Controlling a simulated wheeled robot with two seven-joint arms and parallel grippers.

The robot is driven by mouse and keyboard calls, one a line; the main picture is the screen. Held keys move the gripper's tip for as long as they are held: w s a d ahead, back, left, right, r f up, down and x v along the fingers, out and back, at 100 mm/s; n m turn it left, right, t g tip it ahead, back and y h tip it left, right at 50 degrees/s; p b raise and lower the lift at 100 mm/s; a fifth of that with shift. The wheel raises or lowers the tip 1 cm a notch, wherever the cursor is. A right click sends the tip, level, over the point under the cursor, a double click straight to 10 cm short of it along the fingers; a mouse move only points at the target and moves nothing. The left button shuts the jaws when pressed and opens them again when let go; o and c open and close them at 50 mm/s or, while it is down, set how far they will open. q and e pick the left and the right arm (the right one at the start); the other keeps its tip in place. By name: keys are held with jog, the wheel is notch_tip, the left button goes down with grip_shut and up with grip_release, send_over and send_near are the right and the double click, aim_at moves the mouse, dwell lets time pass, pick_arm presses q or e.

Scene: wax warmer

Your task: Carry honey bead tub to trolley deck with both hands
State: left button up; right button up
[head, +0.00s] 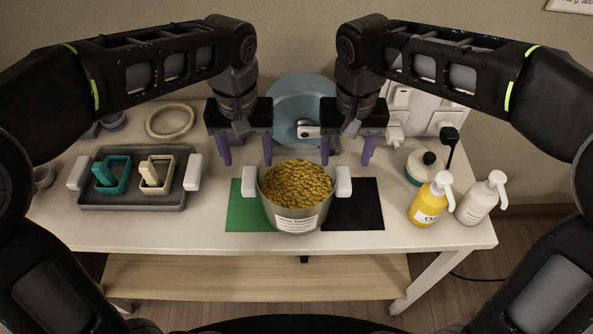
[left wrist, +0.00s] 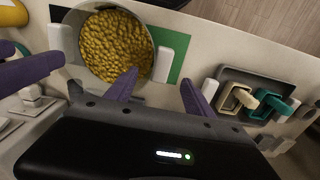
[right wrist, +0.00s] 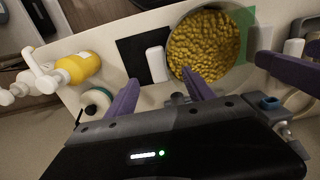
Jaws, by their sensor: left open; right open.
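The honey bead tub (head: 297,222) is a grey pot full of golden beads, with a white label and a white block handle on each side. It stands on the table across a green mat (head: 243,216) and a black mat (head: 356,210). My left gripper (head: 246,160) is open and empty, above and behind the tub's left handle (head: 249,182). My right gripper (head: 346,160) is open and empty, above and behind the right handle (head: 343,182). The tub also shows in the left wrist view (left wrist: 76,70) and the right wrist view (right wrist: 176,68). The pale wooden deck (head: 255,277) lies low, below the table's front edge.
A grey tray (head: 130,202) with teal and cream pieces stands left on the white table (head: 400,238). A yellow pump bottle (head: 427,203), a white pump bottle (head: 481,201) and a round white-lidded jar (head: 424,166) stand right. A cream ring (head: 170,121) and a blue disc (head: 297,90) are behind.

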aim_at(251, 177)
pick_arm(q)
jog(key=shift+s+r, duration=0.1)
jog(key=shift+s, duration=0.15)
pick_arm(e)
jog(key=shift+s+r, duration=0.1)
jog(key=shift+s, duration=0.15)
pick_arm(q)
jog(key=shift+w+f, duration=0.15)
jog(key=shift+f, duration=0.4)
pick_arm(e)
jog(key=shift+w+f, duration=0.15)
jog(key=shift+f, duration=0.4)
pick_arm(q)
jog(key=shift+f, duration=3.45)
pick_arm(e)
jog(key=shift+f, duration=3.45)
pick_arm(q)
jog(key=shift+c, duration=0.2)
pick_arm(e)
jog(key=shift+c, duration=0.2)
pick_arm(q)
grip_shut()
pick_arm(e)
grip_shut()
pick_arm(q)
jog(key=shift+r, duration=0.1)
pick_arm(e)
jog(key=shift+r, duration=0.1)
